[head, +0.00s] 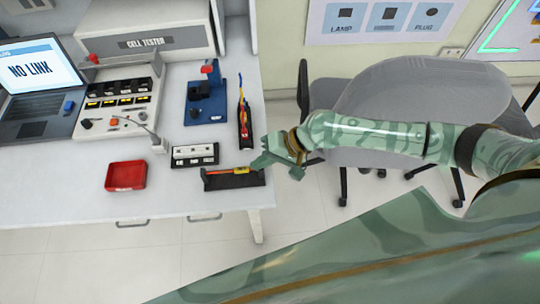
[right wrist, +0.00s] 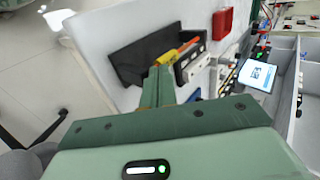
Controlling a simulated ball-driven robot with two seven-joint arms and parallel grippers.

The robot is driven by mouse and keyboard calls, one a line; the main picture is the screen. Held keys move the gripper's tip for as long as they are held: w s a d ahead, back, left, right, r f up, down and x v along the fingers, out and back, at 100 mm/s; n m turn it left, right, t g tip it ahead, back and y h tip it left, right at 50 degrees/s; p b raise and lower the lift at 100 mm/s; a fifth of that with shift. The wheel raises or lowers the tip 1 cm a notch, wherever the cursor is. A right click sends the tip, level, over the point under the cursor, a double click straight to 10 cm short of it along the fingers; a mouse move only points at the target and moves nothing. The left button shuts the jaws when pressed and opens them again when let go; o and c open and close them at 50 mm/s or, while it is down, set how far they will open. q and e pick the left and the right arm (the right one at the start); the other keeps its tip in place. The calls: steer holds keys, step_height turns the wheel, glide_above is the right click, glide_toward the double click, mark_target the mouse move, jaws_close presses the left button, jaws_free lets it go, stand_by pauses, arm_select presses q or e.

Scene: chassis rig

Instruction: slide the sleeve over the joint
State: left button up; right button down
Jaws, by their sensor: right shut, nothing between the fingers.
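A black rig (head: 233,182) lies at the bench's front right corner. A thin red, orange and yellow piece (head: 228,171) lies along it. In the right wrist view the black rig (right wrist: 140,48) shows with the yellow part (right wrist: 166,57) and orange part (right wrist: 189,44) just beyond my fingertips. I cannot tell which part is the sleeve and which the joint. My right gripper (head: 259,163) is at the rig's right end, shut and empty; its fingers (right wrist: 157,85) are together in the right wrist view. I cannot tell whether they touch the piece. My left gripper is not in view.
A white block with black sockets (head: 195,149) stands left of the rig, with a red tray (head: 126,175) farther left. A blue stand (head: 206,108) and a black holder with coloured tools (head: 244,125) stand behind. A grey chair (head: 415,100) is right of the bench.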

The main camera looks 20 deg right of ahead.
mark_target(241, 169)
steer(key=shift+a+f, duration=0.1)
steer(key=a+p, duration=0.1)
steer(key=w+a, duration=0.1)
steer(key=a, duration=0.1)
steer(key=a+p, duration=0.1)
steer(key=shift+w+a+r+p, duration=0.15)
steer(key=shift+r+p, duration=0.1)
steer(key=shift+p, duration=0.05)
steer(key=shift+w+a+f, duration=0.1)
steer(key=shift+a+f, duration=0.1)
steer(key=shift+a, duration=0.15)
